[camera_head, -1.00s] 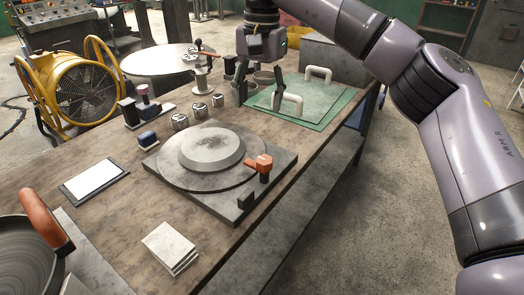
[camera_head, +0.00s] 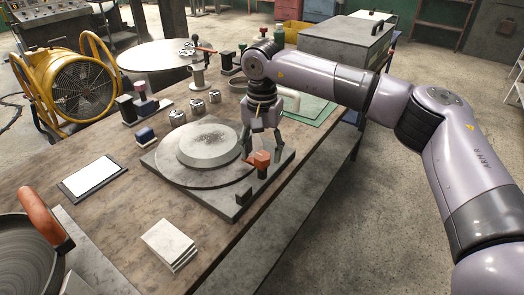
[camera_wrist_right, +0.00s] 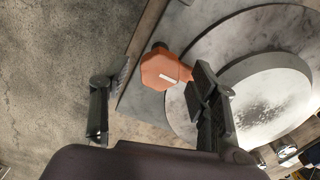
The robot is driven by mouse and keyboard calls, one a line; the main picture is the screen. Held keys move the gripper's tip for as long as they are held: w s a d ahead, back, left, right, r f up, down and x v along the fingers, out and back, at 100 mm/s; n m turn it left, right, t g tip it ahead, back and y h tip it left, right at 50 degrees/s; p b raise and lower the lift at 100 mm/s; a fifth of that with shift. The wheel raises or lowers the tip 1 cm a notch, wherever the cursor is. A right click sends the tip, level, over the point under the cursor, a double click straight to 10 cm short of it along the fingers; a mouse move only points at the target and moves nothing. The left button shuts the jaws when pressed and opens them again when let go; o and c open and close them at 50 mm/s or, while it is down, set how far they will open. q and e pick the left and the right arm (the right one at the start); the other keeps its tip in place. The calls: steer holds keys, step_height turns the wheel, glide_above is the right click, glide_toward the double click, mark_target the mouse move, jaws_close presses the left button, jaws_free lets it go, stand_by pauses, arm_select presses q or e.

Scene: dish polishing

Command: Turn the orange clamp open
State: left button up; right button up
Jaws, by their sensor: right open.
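The orange clamp (camera_head: 259,160) stands at the right edge of the square grey base plate (camera_head: 229,209), beside the round dish (camera_head: 208,145) on its disc. In the right wrist view the clamp (camera_wrist_right: 163,70) shows as an orange head with a pale stripe. My right gripper (camera_head: 261,150) is open above and around the clamp area. In the wrist view its fingers (camera_wrist_right: 153,105) stand apart, with the clamp between and beyond them, nearer the right finger. I cannot tell whether a finger touches it. My left gripper is not in view.
White tiles (camera_head: 170,244) lie near the table's front. A framed white sheet (camera_head: 93,177) and a pan (camera_head: 28,255) lie to the left. Several small metal cups (camera_head: 197,106) and polish blocks (camera_head: 145,135) stand behind the plate. Floor opens to the right.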

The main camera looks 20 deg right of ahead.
steer(key=shift+f, duration=0.5)
steer(key=c, duration=1.2)
steer(key=shift+o, duration=0.2)
